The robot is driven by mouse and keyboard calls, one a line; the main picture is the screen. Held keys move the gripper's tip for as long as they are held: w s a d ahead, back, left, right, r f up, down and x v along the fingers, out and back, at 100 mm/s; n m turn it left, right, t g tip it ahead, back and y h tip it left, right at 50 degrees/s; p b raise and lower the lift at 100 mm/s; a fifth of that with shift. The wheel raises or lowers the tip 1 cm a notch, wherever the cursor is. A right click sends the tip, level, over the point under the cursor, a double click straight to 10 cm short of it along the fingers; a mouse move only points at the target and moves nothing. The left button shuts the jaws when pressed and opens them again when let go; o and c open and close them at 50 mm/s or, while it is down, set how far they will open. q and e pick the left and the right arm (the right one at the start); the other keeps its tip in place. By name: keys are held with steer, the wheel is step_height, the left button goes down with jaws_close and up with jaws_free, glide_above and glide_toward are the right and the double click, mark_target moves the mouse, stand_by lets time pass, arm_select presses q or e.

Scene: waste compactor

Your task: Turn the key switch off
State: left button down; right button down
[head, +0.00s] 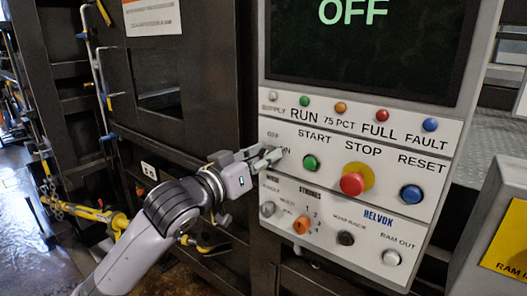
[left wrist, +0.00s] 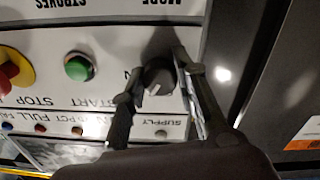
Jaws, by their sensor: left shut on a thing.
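The key switch (left wrist: 158,78) is a dark round knob with a pale bar on the white panel, seen upside down in the left wrist view. In the head view it is hidden behind my gripper's fingers, near the OFF and ON labels. My left gripper (head: 268,157) reaches the panel's left edge; its fingers (left wrist: 157,80) are on either side of the knob and shut on it. The display (head: 366,45) above reads OFF in green. My right gripper is not in view.
Right of the switch are a green START button (head: 310,162), a red STOP button (head: 352,184) on a yellow ring, and a blue RESET button (head: 411,194). Several lower knobs, including an orange one (head: 301,226), sit below. A dark machine frame (head: 215,70) stands left of the panel.

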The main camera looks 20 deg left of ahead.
arm_select(q)
steer(key=n+p, duration=0.3)
steer(key=n, duration=0.1)
steer(key=shift+r, duration=0.15)
steer(key=shift+n+p, duration=0.7)
steer(key=shift+n, duration=0.4)
steer(key=c, duration=1.3)
jaws_free()
steer(key=shift+o, duration=0.3)
